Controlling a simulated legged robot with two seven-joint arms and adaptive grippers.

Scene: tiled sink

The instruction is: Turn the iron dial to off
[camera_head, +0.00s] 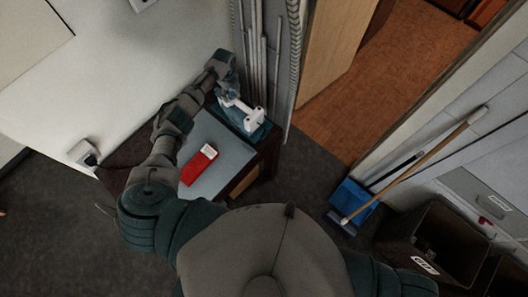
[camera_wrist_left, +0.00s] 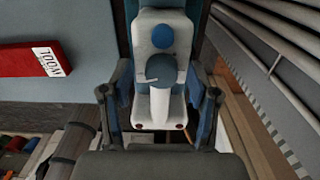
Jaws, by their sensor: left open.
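The iron (camera_head: 243,112) is white and blue and stands at the far end of the grey board, in the head view. In the left wrist view its white body (camera_wrist_left: 163,24) shows close up. A dark blue round knob with a thin light mark, apparently the dial (camera_wrist_left: 161,68), sits in its middle, below a flat blue disc (camera_wrist_left: 162,37). My left gripper (camera_wrist_left: 160,98) is open, with one finger on each side of the iron's lower white part. I cannot tell whether they touch. My right gripper is not in view.
A red box with a white label (camera_head: 199,165) lies on the grey board (camera_head: 217,135); it also shows in the left wrist view (camera_wrist_left: 38,60). Grey pipes (camera_head: 262,60) stand close behind the iron. A blue dustpan (camera_head: 351,200) and dark bins (camera_head: 432,240) are at right.

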